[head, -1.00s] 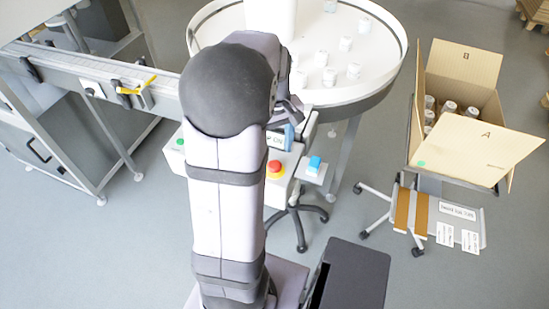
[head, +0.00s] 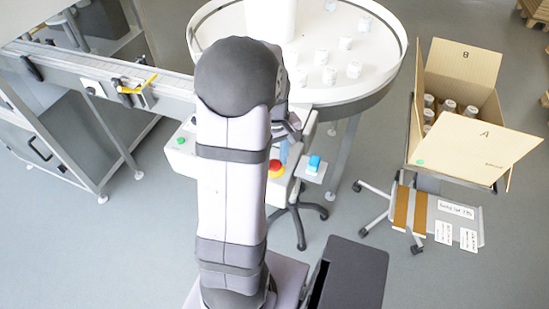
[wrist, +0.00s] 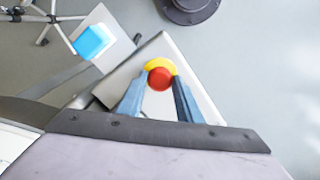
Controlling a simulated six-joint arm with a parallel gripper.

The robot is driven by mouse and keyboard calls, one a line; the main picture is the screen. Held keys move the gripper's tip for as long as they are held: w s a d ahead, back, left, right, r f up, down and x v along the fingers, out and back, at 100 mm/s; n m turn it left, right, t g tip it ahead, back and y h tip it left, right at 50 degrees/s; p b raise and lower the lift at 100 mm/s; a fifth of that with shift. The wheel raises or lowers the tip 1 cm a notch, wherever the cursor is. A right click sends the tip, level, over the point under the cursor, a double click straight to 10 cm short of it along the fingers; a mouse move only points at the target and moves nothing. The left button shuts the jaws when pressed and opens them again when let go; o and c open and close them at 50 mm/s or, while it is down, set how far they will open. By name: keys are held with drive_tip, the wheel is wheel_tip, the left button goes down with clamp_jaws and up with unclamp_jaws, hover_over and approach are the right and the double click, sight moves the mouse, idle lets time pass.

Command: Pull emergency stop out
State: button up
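The emergency stop is a red round button (head: 276,168) on a white control box (head: 183,150), which my arm partly covers in the head view. In the wrist view the red button (wrist: 160,78) shows with a yellow ring behind it, on the pale box face (wrist: 178,60). My gripper (wrist: 161,82) is open, its two blue fingers on either side of the button near the tips. I cannot tell if they touch it. In the head view my gripper (head: 284,150) is just above the button, mostly hidden by my arm.
A round white table (head: 350,92) with several white containers stands behind, a conveyor (head: 100,68) at left. An open cardboard box (head: 480,150) on a cart stands at right, with open floor between.

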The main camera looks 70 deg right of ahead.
clamp_jaws()
wheel_tip(320, 180, up, 2)
drive_tip(key=shift+r+p, duration=0.1)
drive_tip(key=shift+p, duration=0.9)
drive_tip(key=shift+d, duration=0.15)
drive_tip(key=o, duration=1)
unclamp_jaws()
drive_tip(key=shift+o, duration=0.7)
wheel_tip(320, 180, up, 7)
drive_tip(key=b, duration=0.1)
drive_tip(key=shift+r+b, duration=0.15)
drive_tip(key=shift+b, duration=0.15)
